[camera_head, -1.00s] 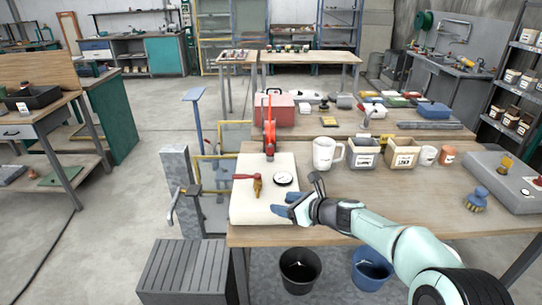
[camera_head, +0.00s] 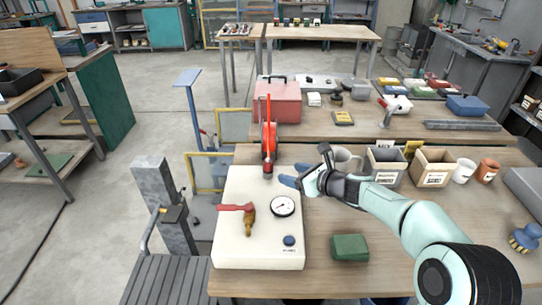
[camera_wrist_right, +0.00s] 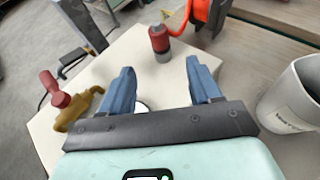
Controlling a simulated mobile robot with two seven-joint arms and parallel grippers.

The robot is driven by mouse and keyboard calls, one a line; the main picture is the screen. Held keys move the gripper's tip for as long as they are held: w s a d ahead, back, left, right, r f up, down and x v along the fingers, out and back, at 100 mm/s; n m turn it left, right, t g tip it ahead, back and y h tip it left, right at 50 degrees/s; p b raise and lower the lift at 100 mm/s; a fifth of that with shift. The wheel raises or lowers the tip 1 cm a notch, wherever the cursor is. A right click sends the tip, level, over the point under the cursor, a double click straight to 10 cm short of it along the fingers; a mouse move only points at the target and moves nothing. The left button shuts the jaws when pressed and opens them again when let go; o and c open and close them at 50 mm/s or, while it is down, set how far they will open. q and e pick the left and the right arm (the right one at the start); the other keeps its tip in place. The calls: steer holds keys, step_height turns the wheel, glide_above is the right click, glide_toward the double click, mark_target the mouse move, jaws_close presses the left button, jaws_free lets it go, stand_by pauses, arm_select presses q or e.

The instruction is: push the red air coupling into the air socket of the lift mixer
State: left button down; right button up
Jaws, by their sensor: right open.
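The lift mixer's white top (camera_head: 240,190) carries a round gauge (camera_head: 283,206), a brass valve with a red handle (camera_head: 234,207) and a blue button (camera_head: 289,240). The red air coupling (camera_head: 267,157) stands upright at its far edge, below an orange-red hose; it also shows in the right wrist view (camera_wrist_right: 159,40), with a grey lower end. I cannot tell whether that end sits in the air socket, which I cannot make out. My right gripper (camera_head: 294,176) is open and empty, just right of the coupling, apart from it. In the wrist view the coupling lies ahead, between the finger directions. My left gripper is out of view.
A white mug (camera_wrist_right: 296,100) stands close to the right of my right gripper. Bins (camera_head: 385,166) and cups stand further right. A green block (camera_head: 349,247) lies on the bench right of the mixer. A red box (camera_head: 278,100) is behind the hose.

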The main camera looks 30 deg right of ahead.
mark_target(264, 164)
steer(key=shift+w+d, duration=0.1)
steer(key=shift+w, duration=0.15)
steer(key=shift+w+f, duration=0.1)
steer(key=shift+w, duration=0.15)
steer(key=x, duration=0.7)
steer(key=shift+w+a+p, duration=0.1)
steer(key=shift+a+p, duration=0.15)
steer(key=shift+p, duration=0.1)
steer(key=x, duration=0.1)
steer(key=p+x, duration=0.1)
steer(key=x, duration=0.3)
steer(key=shift+w+r, duration=0.35)
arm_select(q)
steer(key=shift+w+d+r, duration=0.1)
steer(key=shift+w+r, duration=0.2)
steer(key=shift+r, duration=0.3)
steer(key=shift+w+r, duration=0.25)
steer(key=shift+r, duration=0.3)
arm_select(e)
steer(key=shift+s, duration=0.1)
steer(key=c, duration=1.1)
